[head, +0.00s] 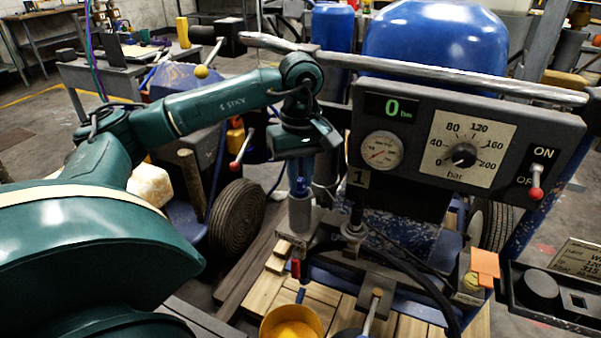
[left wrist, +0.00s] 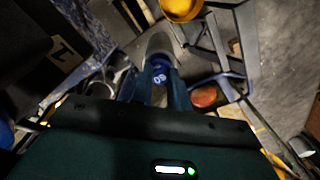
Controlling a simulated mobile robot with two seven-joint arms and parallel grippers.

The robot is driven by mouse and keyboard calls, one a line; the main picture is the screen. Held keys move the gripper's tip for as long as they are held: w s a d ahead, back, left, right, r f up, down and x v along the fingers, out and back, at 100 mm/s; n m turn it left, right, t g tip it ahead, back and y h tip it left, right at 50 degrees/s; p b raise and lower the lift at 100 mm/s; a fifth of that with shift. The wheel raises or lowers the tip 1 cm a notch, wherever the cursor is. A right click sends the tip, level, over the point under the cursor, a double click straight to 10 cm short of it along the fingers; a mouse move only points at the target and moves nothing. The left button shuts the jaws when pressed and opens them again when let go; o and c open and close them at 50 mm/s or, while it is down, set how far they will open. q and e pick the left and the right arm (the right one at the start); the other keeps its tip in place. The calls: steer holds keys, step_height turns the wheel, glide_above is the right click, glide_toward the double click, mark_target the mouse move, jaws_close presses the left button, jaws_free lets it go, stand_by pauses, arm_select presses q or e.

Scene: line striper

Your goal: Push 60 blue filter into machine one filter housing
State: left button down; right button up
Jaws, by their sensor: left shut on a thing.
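The blue filter (left wrist: 160,78), marked 60, sits between the fingers of my left gripper (left wrist: 162,93) in the left wrist view. In the head view my left gripper (head: 301,178) points down and is shut on the filter. The grey cylindrical filter housing (head: 300,214) of machine one is directly below it. The housing also shows beyond the filter in the left wrist view (left wrist: 159,45). The filter is at the housing's top; the fingers hide how far in it sits. Machine one's panel (head: 465,140) stands to the right, with a "1" label. My right gripper is not in view.
A metal handlebar (head: 430,72) crosses above the panel. A red-tipped lever (head: 240,150) is left of the gripper. A yellow cup (head: 292,325) stands below the housing near wooden slats. Black hoses (head: 415,270) run close to its right.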

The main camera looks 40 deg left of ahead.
arm_select(q)
steer(key=shift+f+b, duration=0.35)
steer(key=shift+f, duration=0.15)
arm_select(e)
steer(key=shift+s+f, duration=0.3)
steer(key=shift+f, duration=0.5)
arm_select(q)
steer(key=c, duration=1.3)
jaws_free()
steer(key=shift+o, duration=1.8)
steer(key=shift+r, duration=0.1)
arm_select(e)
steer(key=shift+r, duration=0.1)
arm_select(q)
steer(key=shift+r+p, duration=2.8)
steer(key=shift+r, duration=0.7)
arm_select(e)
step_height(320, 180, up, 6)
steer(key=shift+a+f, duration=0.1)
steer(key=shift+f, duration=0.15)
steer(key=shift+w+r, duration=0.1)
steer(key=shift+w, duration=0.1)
